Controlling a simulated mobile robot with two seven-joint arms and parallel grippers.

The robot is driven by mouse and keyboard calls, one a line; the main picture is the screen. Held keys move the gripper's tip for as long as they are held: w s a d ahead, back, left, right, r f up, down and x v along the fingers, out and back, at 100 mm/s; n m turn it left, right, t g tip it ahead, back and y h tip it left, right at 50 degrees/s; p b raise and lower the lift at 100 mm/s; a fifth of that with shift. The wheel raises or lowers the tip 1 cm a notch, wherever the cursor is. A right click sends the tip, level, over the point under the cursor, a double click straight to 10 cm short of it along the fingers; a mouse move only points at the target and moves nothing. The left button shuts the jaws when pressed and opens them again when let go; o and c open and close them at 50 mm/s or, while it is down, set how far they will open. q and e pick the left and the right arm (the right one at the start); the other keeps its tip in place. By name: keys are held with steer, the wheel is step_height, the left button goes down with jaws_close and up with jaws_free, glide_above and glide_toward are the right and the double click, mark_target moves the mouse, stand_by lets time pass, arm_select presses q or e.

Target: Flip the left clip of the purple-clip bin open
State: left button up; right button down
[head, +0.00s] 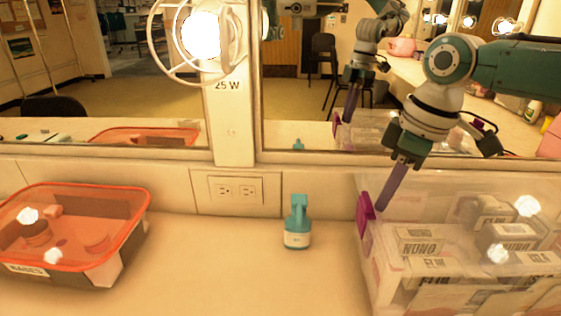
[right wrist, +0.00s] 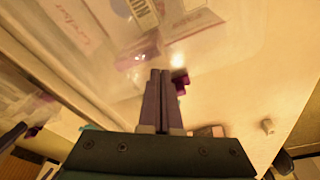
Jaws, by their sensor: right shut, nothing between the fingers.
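The purple-clip bin (head: 372,262) is a clear lidded box at the right of the counter, with several labelled boxes inside. Its left clip (head: 365,208) is purple and sits at the left edge of the lid; I cannot tell whether it is latched or flipped. My right gripper (head: 384,209) is shut and empty, its purple fingers pointing down close beside the clip on its right. In the right wrist view the shut fingers (right wrist: 160,72) reach toward the bin, with a purple clip piece (right wrist: 180,82) beside the tips; contact is unclear. My left gripper is not in view.
An orange-rimmed bin (head: 130,222) stands at the left. Mirrors behind reflect my arm and the room. The counter between orange bin and bottle is clear.

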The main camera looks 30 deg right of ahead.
steer(key=shift+a+f, duration=0.3)
steer(key=shift+f, duration=0.35)
steer(key=shift+w+a+f, duration=0.1)
steer(key=shift+a, duration=0.2)
steer(key=shift+w+a, duration=0.4)
steer(key=shift+w+a+f+b, duration=0.2)
steer(key=shift+w+a, duration=0.2)
steer(key=shift+a, duration=0.3)
steer(key=shift+w+a+f+b, duration=0.15)
steer(key=shift+w+a+b, duration=0.2)
steer(key=shift+a, duration=0.35)
steer(key=shift+w+a+f+b, duration=0.15)
steer(key=shift+w+a, duration=0.3)
steer(key=shift+a, duration=0.25)
step_height(320, 180, up, 7)
steer(key=p, duration=0.7)
steer(key=shift+s+d+f+p, duration=0.2)
steer(key=shift+s+p, duration=0.1)
